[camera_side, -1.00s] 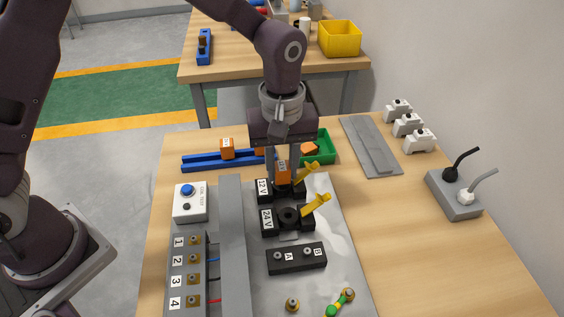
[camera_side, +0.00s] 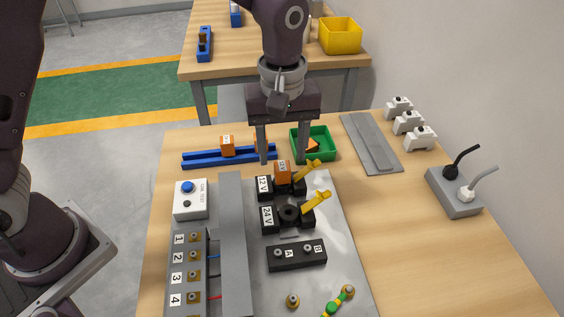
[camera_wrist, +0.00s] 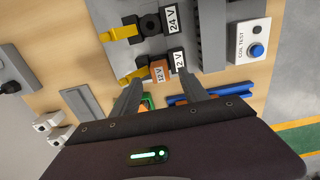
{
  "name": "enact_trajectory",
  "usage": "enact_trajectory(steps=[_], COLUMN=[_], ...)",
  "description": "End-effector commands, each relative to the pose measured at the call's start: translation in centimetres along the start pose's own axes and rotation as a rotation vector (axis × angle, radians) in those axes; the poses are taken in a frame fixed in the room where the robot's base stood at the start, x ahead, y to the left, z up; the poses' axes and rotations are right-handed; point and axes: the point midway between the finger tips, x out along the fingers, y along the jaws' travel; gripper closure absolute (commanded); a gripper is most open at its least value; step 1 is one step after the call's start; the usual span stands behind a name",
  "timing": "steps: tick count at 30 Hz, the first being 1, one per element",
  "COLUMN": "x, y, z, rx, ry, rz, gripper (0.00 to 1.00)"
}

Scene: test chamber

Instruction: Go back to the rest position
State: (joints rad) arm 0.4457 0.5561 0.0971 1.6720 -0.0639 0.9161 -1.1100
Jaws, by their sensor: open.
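My gripper (camera_side: 283,157) is open and empty, pointing down, its fingers apart on either side of and above an orange block (camera_side: 282,173). The block sits upright in the black 12 V socket (camera_side: 265,187), which has a yellow lever. In the wrist view, my gripper (camera_wrist: 165,92) is open, and the labelled orange block (camera_wrist: 159,71) stands in the socket beyond the fingertips, clear of them. The 24 V socket (camera_side: 268,217) in front is empty, with its round opening showing and a yellow lever beside it.
A blue rail (camera_side: 205,162) with an orange block (camera_side: 227,146) and a green bin (camera_side: 327,148) lie behind the sockets. A white test box (camera_side: 190,212) with a blue button stands left. A grey switch box (camera_side: 452,199) with upright levers stands right. Space above is free.

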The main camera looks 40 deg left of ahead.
Motion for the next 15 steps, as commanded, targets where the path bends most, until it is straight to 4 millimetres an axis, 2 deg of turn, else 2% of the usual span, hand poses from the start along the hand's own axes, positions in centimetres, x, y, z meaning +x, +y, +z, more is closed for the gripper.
enact_trajectory(steps=[1, 5, 15], x=[-0.9, -2.2, -2.4], y=[0.1, -0.1, -0.1], z=[0.0, 0.0, 0.0], rx=[0.001, 0.0, 0.0], ry=[0.002, 0.0, -0.001], rz=[0.003, -0.002, -0.003], gripper=[0.48, 0.48, 0.48])
